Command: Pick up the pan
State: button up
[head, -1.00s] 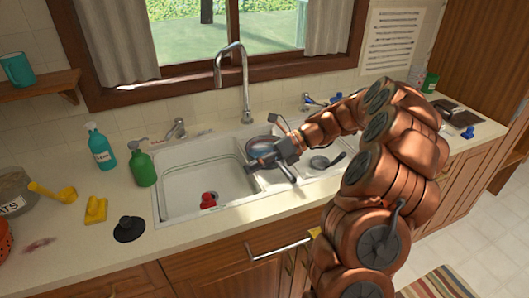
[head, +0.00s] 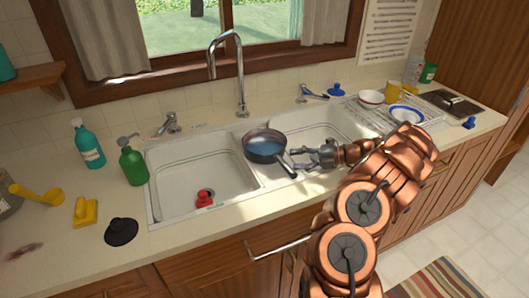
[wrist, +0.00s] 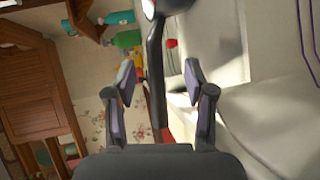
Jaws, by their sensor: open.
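The pan (head: 265,144), dark with a bluish inside, sits upright at the divider between the two sink basins. Its dark handle (head: 287,164) points toward the front right. My gripper (head: 298,160) is just right of the handle, fingers toward it. In the wrist view my gripper (wrist: 160,72) is open, and the pan's long dark handle (wrist: 155,75) runs between the two fingers, with gaps visible on both sides. Only a bit of the pan's body shows at the top of the wrist view.
The left basin (head: 185,185) holds a red item (head: 205,197). The faucet (head: 238,75) rises behind the pan. A dish rack with bowls (head: 371,97) and a blue-rimmed plate (head: 407,115) stands right of the sink. Green (head: 132,163) and teal (head: 87,146) bottles stand left.

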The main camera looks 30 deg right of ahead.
aim_at(281, 161)
jog(key=x, duration=0.1)
jog(key=p+x, duration=0.1)
jog(key=x, duration=0.1)
jog(key=p+x, duration=0.1)
jog(key=x, duration=0.1)
jog(key=shift+s+a+r, duration=0.2)
jog(key=shift+a, duration=0.2)
jog(key=shift+w+a+f, duration=0.15)
jog(key=shift+f, duration=0.05)
jog(key=shift+c, duration=0.4)
grip_shut()
